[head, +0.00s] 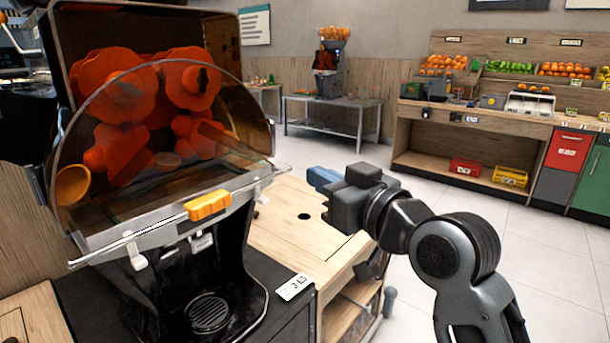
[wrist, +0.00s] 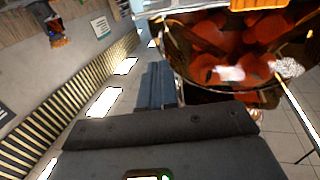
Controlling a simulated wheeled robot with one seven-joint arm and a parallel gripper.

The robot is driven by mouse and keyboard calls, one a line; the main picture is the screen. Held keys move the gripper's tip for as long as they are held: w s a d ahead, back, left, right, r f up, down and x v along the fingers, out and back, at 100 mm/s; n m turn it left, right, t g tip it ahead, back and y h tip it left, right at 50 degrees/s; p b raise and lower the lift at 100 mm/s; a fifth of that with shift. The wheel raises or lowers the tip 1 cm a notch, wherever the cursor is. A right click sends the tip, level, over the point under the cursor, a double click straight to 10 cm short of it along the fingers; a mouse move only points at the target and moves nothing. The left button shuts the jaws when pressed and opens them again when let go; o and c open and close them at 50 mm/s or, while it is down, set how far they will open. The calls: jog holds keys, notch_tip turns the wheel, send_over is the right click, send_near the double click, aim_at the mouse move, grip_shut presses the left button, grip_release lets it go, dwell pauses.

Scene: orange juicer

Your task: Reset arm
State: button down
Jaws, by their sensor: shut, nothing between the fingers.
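My gripper (head: 322,178) is in the middle of the head view, raised in front of the wooden counter with its blue fingers pointing left toward the juicer. The fingers are shut with nothing between them. In the wrist view the shut fingers (wrist: 158,85) show above the dark gripper body. The orange juicer (head: 120,200) stands at the left, with a clear curved cover, orange press parts behind it and an orange handle (head: 208,205). My gripper is apart from the juicer. The juicer's red-orange parts also show in the wrist view (wrist: 225,45), tilted.
A second juicer (head: 328,70) stands on a far table. Fruit shelves (head: 480,130) line the back right. The floor between is clear.

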jog(key=s+d+f+m+t+h, duration=0.1)
jog(key=s+d+f+m+h, duration=0.35)
jog(key=s+f, duration=0.65)
jog(key=s+d+f+m+t+h, duration=0.1)
jog(key=s+d+f+m+h, duration=0.2)
jog(key=s+d+f, duration=0.55)
jog(key=s+d+g+h, duration=0.1)
jog(key=s+d, duration=0.1)
jog(key=s, duration=1.2)
jog(key=s+d+f+g+h, duration=0.1)
jog(key=s+d+h, duration=0.1)
jog(key=s, duration=1.1)
jog(key=shift+s+d+f+n, duration=0.15)
jog(key=shift+s+d+n, duration=0.2)
jog(key=shift+d, duration=0.15)
